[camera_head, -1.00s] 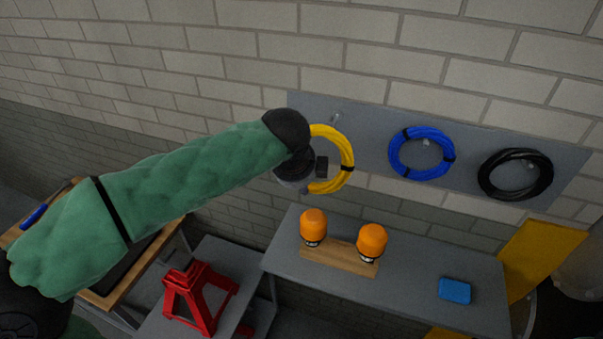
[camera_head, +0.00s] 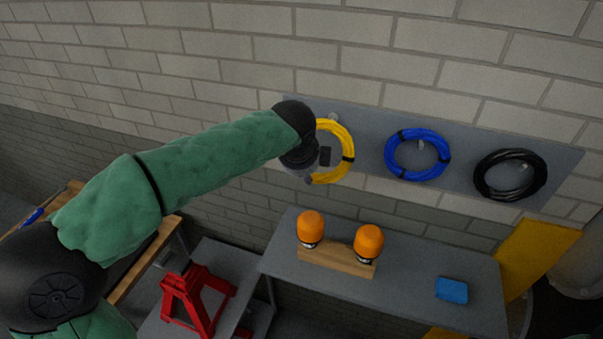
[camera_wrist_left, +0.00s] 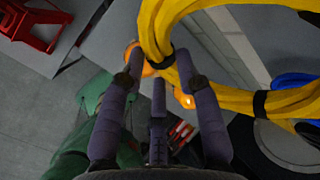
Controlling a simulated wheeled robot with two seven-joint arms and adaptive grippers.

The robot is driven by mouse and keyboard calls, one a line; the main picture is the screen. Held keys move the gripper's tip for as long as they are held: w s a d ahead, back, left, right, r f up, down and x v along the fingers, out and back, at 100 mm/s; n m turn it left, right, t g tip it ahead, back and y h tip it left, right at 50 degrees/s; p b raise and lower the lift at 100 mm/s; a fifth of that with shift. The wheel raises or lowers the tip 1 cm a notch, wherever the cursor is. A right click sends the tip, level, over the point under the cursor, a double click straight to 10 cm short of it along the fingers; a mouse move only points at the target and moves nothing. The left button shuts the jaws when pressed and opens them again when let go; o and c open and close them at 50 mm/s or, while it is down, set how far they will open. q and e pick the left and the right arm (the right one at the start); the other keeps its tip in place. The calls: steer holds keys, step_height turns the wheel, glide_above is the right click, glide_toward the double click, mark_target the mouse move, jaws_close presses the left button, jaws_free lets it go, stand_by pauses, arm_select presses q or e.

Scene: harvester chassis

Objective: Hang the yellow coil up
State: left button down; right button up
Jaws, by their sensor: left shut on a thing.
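The yellow coil (camera_head: 347,140) with dark bands is held upright in front of the left part of the grey wall panel (camera_head: 372,122). My left gripper (camera_head: 322,157) is shut on the coil's left side and partly hides it. A small peg (camera_head: 333,116) shows at the coil's upper edge; I cannot tell whether the coil is around it. In the left wrist view the coil (camera_wrist_left: 152,28) passes at the tips of the gripper fingers (camera_wrist_left: 160,65) and curves off to the right. My right gripper is out of view.
A blue coil (camera_head: 443,148) and a black coil (camera_head: 482,184) hang on pegs further right. Below, a grey bench (camera_head: 405,290) carries two orange-topped objects (camera_head: 369,242) on a wooden block (camera_head: 330,260) and a blue box (camera_head: 451,290). A red stand (camera_head: 190,290) is lower left.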

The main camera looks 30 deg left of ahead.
arm_select(q)
steer(key=shift+w+a, duration=0.2)
steer(key=shift+w, duration=0.5)
steer(key=shift+w+a+f+p, duration=0.15)
steer(key=shift+w+a+p, duration=0.05)
steer(key=shift+w, duration=0.55)
steer(key=shift+w+a+f+p, duration=0.15)
steer(key=shift+w, duration=0.65)
steer(key=shift+w+a+f+p, duration=0.15)
steer(key=shift+w+a+p, duration=0.05)
steer(key=shift+w, duration=0.55)
steer(key=shift+w+f, duration=0.15)
steer(key=c, duration=0.8)
jaws_free()
